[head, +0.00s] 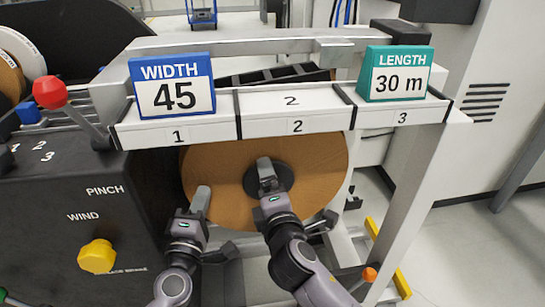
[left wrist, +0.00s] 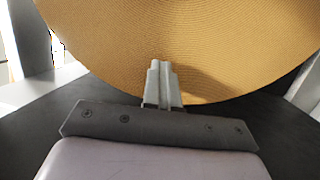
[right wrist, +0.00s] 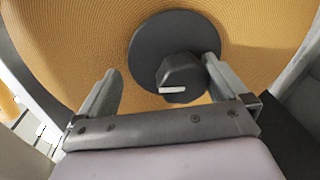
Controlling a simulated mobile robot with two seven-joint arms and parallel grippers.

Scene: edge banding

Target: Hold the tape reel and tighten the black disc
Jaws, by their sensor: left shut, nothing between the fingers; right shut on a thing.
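The tape reel (head: 325,180) is a large brown disc standing upright under the label shelf. It also fills the back of the left wrist view (left wrist: 190,35). The black disc (head: 285,177) sits at its centre, with a protruding black knob (right wrist: 182,76) in the right wrist view.
A shelf (head: 290,125) above the reel bears a blue WIDTH 45 sign (head: 172,86) and a teal LENGTH 30 m sign (head: 396,74). A black control panel (head: 60,215) with a yellow knob (head: 97,257) stands left; a red-ball lever (head: 50,92) rises above it. Open floor is right.

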